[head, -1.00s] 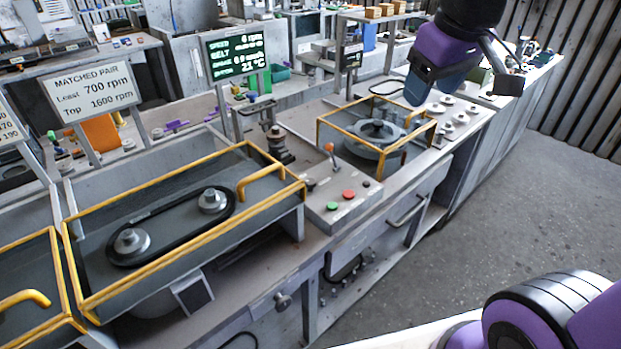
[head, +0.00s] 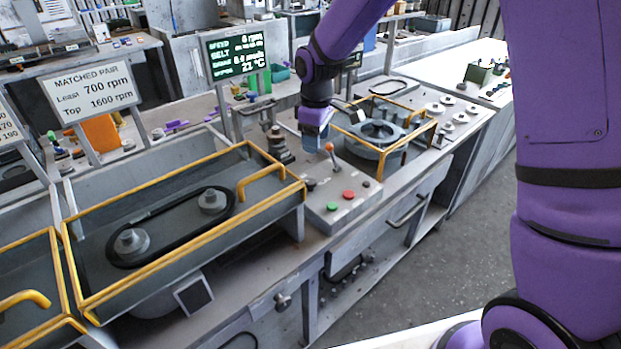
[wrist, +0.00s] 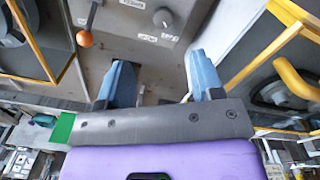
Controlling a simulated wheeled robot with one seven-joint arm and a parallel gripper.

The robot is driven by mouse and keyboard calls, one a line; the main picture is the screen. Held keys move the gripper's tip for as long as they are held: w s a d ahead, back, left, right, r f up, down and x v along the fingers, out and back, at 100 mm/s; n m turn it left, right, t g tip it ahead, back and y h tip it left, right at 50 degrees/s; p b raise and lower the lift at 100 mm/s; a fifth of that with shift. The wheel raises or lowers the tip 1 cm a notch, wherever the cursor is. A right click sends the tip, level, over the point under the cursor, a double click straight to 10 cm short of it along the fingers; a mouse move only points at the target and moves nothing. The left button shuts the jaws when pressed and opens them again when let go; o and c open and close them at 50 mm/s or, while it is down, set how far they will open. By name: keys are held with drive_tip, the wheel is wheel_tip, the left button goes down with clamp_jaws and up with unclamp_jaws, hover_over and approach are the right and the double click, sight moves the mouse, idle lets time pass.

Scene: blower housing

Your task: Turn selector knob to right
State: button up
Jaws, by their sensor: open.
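The likely selector knob (head: 311,184) is a small dark round knob on the grey control box (head: 340,207), at its back left. It also shows near the top middle of the wrist view (wrist: 163,18), with small labels beside it. Its pointer direction is too small to tell. My gripper (head: 315,135) points down above the back of the box, behind the knob and apart from it. In the wrist view its two blue fingers (wrist: 160,78) are spread with nothing between them, and the knob lies beyond their tips.
A lever with an orange ball (head: 330,148) stands on the box close to my gripper. Green (head: 332,206) and red (head: 348,194) buttons sit at its front. Yellow-railed guards flank it: a belt tray (head: 150,187) left, a fan housing (head: 378,132) right. A screen (head: 236,54) stands behind.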

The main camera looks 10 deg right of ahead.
sight(310, 181)
drive_tip(key=shift+n, duration=0.3)
drive_tip(key=f, duration=0.9)
drive_tip(key=w+a+f, duration=0.1)
drive_tip(key=f, duration=0.3)
drive_tip(key=shift+a+f, duration=0.1)
drive_tip(key=shift+f, duration=0.05)
drive_tip(key=c, duration=0.9)
